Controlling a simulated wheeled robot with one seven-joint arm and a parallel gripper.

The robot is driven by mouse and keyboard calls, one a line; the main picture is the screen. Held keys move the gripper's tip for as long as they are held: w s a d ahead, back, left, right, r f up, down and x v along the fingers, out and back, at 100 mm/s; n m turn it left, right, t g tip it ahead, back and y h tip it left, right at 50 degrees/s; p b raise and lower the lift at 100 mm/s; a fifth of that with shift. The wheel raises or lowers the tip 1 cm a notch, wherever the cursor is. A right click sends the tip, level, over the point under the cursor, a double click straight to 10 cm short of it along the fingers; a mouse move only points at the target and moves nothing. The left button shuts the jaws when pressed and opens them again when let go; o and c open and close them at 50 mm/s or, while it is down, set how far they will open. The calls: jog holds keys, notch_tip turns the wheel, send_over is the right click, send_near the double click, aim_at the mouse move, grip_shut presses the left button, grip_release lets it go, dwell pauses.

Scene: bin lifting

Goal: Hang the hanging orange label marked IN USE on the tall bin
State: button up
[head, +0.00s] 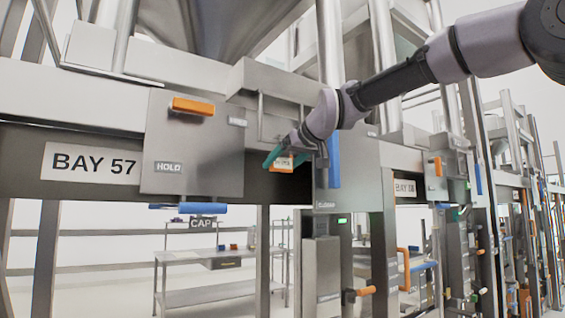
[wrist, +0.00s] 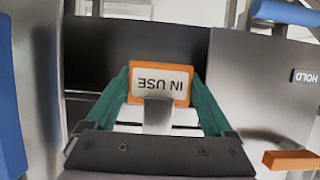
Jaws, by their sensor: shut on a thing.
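The orange label (wrist: 160,83) marked IN USE shows upside down in the wrist view, between the two green fingers of my gripper (wrist: 157,90). The fingers are shut on it at its sides. In the head view the label (head: 281,163) is small and partly covered by my gripper (head: 287,158), in front of the dark beam right of the HOLD panel. A light grey tab covers the label's lower middle in the wrist view. I cannot tell whether the label touches anything behind it. I cannot make out which part is the tall bin.
A steel panel marked HOLD (head: 180,145) with an orange handle (head: 193,106) stands left of my gripper. A blue upright bar (head: 334,160) is close on its right. A BAY 57 sign (head: 92,164) is at far left. A table (head: 205,262) stands behind, below.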

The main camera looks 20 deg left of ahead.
jog(key=o, duration=0.9)
jog(key=v, duration=1.1)
jog(key=d+f+m+h, duration=0.3)
jog(key=d+f, duration=0.3)
jog(key=d, duration=0.5)
jog(key=d+f+m+h, duration=0.2)
jog(key=d+f+m, duration=0.3)
jog(key=d, duration=0.6)
jog(key=s+d+f+m+h, duration=0.1)
jog(key=s+d+f+m, duration=0.1)
jog(key=s+d+f, duration=0.2)
jog(key=s+d+f+m+g+h, duration=0.1)
jog(key=s+d+f+m, duration=0.1)
jog(key=s+d+f, duration=0.2)
jog(key=s+d+f+m+h, duration=0.1)
jog(key=s+d+f, duration=0.3)
jog(key=d+f, duration=0.4)
jog(key=shift+f+m+g, duration=0.4)
jog(key=shift+f+m, duration=0.05)
jog(key=shift+m, duration=0.15)
jog(key=shift+w, duration=0.1)
